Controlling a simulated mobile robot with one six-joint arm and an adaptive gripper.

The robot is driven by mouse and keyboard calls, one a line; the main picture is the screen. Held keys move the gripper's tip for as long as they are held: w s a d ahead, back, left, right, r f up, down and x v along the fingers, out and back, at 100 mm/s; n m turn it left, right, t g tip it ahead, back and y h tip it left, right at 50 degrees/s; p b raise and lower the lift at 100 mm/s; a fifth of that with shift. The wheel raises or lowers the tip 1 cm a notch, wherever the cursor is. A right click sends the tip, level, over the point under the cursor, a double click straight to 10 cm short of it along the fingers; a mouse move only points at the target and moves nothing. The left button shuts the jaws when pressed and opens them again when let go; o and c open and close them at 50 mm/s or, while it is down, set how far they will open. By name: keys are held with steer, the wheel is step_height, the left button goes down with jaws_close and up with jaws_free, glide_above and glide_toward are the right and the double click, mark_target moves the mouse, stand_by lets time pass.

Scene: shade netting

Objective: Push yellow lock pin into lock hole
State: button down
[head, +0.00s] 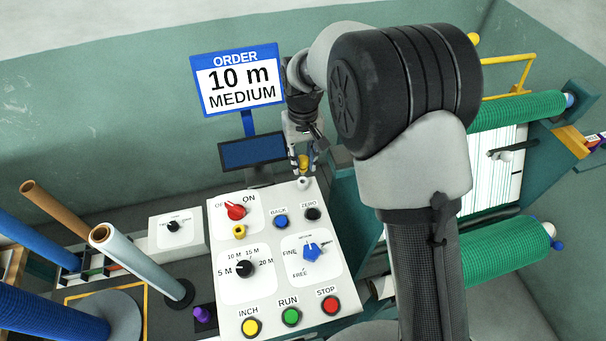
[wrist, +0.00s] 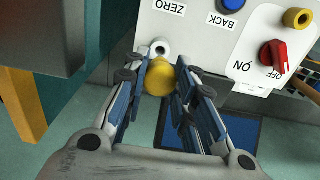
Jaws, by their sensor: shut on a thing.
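The yellow lock pin (wrist: 160,78) is between the two fingers of my gripper (wrist: 163,72), with its rounded yellow end showing in the wrist view. My gripper is shut on it. The lock hole, a white ring with a dark centre (wrist: 160,47), is at the panel's edge near the ZERO label, just beyond the pin. Whether the pin touches the ring I cannot tell. In the head view my gripper (head: 304,168) holds the yellow pin (head: 304,161) close above the white ring (head: 303,183) at the panel's upper right corner.
The white control panel (head: 265,285) carries a red OFF/ON switch (head: 236,211), a yellow ring (head: 239,232), knobs and push buttons. A small dark screen (head: 252,151) stands behind it. Green netting rolls (head: 505,248) are at the right. Upright tubes stand at the left.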

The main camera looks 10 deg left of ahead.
mark_target(303, 159)
stand_by(0.3)
steer(key=shift+r+p, duration=1.55)
steer(key=shift+r, duration=0.5)
